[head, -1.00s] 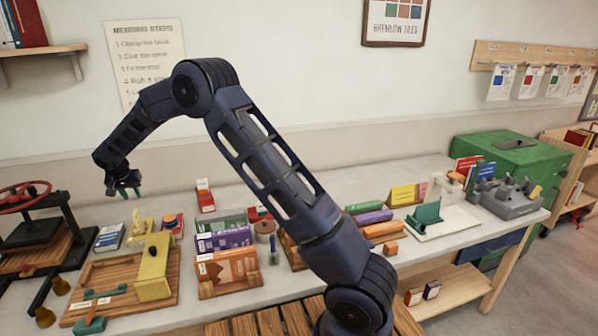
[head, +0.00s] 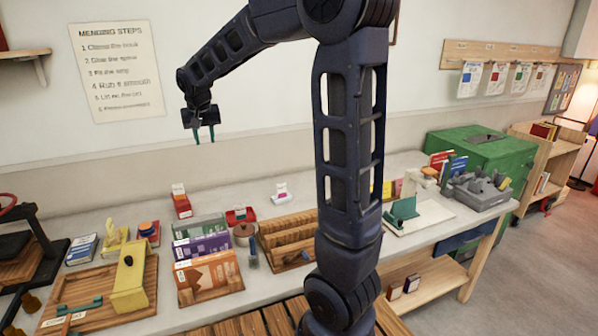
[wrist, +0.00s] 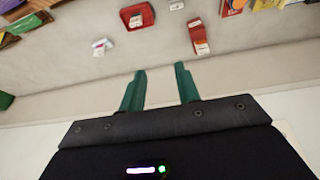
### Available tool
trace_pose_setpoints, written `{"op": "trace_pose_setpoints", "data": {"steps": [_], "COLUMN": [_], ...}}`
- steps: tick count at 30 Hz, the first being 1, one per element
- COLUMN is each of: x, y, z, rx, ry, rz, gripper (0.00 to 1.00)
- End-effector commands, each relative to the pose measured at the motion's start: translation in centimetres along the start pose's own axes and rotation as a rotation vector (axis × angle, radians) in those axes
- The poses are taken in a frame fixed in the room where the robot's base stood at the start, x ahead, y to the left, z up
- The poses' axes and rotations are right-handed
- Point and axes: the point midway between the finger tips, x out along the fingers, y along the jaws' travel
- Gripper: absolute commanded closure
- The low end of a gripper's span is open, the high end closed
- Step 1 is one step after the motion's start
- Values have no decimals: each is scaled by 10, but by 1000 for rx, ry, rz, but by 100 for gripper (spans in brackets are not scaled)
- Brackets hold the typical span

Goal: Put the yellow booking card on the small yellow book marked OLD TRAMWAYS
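My gripper (head: 203,138) is open and empty, raised above the back of the table near the wall. Its two green fingers stand apart in the wrist view (wrist: 160,72). A yellow piece (head: 387,189) at the back right of the table is mostly hidden behind my arm. A yellow shape (head: 115,241) lies at the left, and another yellow shape (wrist: 268,4) is cut off at the top right of the wrist view. I cannot read OLD TRAMWAYS anywhere, nor tell which yellow thing is the book or the booking card.
A red box (head: 181,203), a red tray (head: 248,213) and a small white-and-pink item (head: 281,192) stand at the back. Purple (head: 202,245) and orange (head: 207,272) books stand in front. A yellow block (head: 131,283) is on a wooden board. Cards hang from a wall rail (head: 500,54).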

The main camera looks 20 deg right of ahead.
Motion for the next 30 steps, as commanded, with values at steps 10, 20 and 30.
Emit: {"op": "trace_pose_setpoints", "data": {"steps": [10, 20, 30], "x": [-52, -78, -80], "y": [105, 171, 205], "z": [81, 176, 267], "rx": [6, 4, -4], "ry": [4, 14, 31], "rz": [-5, -16, -30], "gripper": [68, 68, 68]}}
